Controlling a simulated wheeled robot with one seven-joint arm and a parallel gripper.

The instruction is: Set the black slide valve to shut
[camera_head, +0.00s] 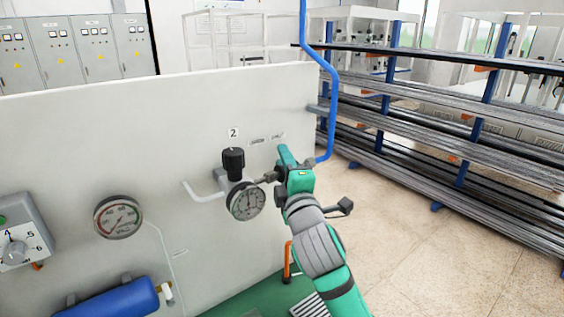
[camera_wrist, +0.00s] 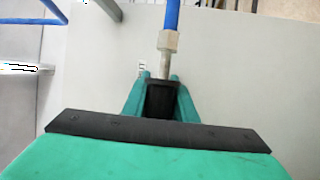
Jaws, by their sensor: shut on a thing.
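The black slide valve (camera_wrist: 161,98) shows in the wrist view as a dark block between my gripper's two green fingers, at the end of a metal fitting (camera_wrist: 166,50) on a blue hose (camera_wrist: 171,14). My gripper (camera_wrist: 159,88) is shut on it. In the head view my gripper (camera_head: 286,163) is at the panel, just right of a pressure gauge (camera_head: 246,200); the valve there is mostly hidden behind the green fingers. The slide's position cannot be made out.
A black-knobbed regulator (camera_head: 233,160), marked 2, stands beside the gripper. Another gauge (camera_head: 118,216), a dial box (camera_head: 22,232) and a blue cylinder (camera_head: 112,299) are further left. A blue pipe (camera_head: 331,110) runs up the panel's right edge. Racks (camera_head: 445,130) stand right; floor before them is clear.

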